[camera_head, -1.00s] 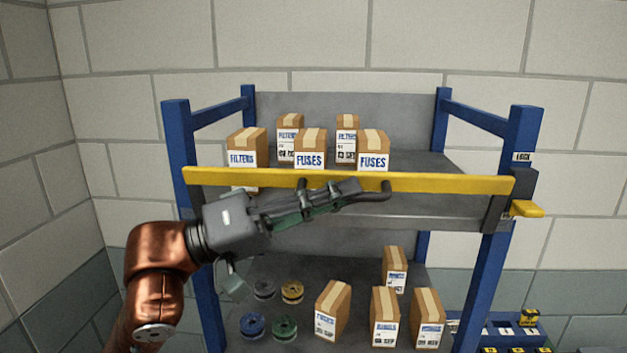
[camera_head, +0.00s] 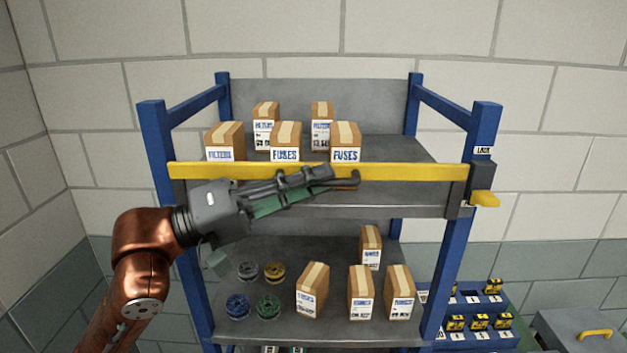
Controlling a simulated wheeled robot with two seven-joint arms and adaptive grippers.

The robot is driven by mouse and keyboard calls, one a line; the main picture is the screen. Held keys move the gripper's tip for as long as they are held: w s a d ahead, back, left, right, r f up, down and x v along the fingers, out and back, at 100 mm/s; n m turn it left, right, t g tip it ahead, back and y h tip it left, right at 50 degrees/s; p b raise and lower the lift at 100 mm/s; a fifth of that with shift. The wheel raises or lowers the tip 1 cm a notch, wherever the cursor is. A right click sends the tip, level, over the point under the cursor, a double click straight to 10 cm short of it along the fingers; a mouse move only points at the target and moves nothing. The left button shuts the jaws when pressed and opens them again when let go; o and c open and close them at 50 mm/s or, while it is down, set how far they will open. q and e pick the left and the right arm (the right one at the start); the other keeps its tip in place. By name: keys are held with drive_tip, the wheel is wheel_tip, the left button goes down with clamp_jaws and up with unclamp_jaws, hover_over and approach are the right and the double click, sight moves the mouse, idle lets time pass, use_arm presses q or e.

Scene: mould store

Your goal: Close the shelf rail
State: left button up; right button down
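The yellow shelf rail (camera_head: 400,173) spans the front of the upper shelf of the blue rack. It looks level, and its right end is at the dark lock housing (camera_head: 481,173) on the right post, under a "LOCK" label. A yellow lock handle (camera_head: 484,199) sticks out to the right there. Whether the lock is engaged cannot be told. My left gripper (camera_head: 342,181) lies in front of the rail, its fingers pointing right and overlapping the rail's middle. Contact is unclear, as is the gap between the fingers. My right gripper is out of view.
Boxes of filters and fuses (camera_head: 285,142) stand on the upper shelf behind the rail. The lower shelf (camera_head: 333,327) holds several boxes and spools. A blue rack of small yellow items (camera_head: 480,322) and a grey case (camera_head: 582,332) stand at lower right.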

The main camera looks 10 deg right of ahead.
use_arm(q)
drive_tip(key=shift+a, duration=0.2)
drive_tip(key=v, duration=1.1)
drive_tip(key=shift+a, duration=0.35)
drive_tip(key=shift+d+f, duration=0.1)
